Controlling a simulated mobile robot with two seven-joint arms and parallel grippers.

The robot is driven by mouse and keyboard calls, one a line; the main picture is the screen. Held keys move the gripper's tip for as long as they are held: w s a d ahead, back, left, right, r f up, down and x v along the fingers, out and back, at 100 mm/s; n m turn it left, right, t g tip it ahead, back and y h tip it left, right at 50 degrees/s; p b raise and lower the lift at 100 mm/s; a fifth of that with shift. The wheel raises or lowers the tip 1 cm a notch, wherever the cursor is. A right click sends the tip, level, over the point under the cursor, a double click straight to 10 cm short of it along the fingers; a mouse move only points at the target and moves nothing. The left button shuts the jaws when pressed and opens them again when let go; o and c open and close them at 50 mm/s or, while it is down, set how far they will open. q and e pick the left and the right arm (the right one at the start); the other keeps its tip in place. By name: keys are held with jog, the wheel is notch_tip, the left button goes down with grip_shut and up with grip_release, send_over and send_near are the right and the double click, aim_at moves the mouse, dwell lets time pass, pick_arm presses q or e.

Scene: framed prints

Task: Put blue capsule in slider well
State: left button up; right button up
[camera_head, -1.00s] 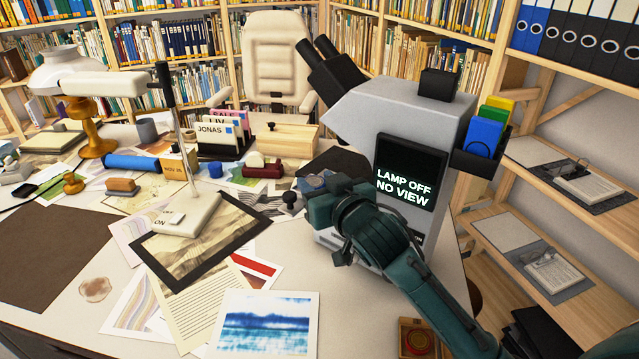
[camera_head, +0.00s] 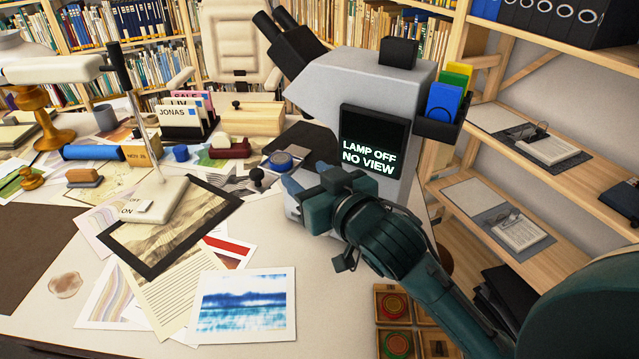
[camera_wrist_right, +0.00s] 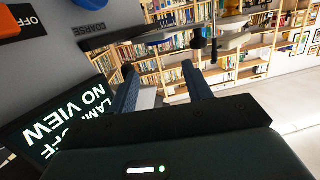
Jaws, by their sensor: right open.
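The microscope (camera_head: 360,85) stands at the right of the desk; its screen (camera_head: 373,150) reads "LAMP OFF NO VIEW". A blue block (camera_head: 443,103) sits in a black holder on its right side, beside green and yellow ones. A small blue cylinder (camera_head: 180,153) lies mid-desk; I cannot tell which blue thing is the capsule. I cannot make out the slider well. My right gripper (camera_head: 293,188) is at the microscope's lower front. In the right wrist view its two fingers (camera_wrist_right: 160,92) are apart, with nothing seen between them. My left gripper is out of view.
A blue round item (camera_head: 283,160) and a dark knob (camera_head: 258,178) lie left of my right gripper. A lamp (camera_head: 150,190), prints and papers (camera_head: 243,305) cover the desk's left and front. Shelves (camera_head: 500,195) stand close on the right. Bare desk shows beside the blue print.

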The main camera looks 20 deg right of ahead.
jog(key=shift+v, duration=1.65)
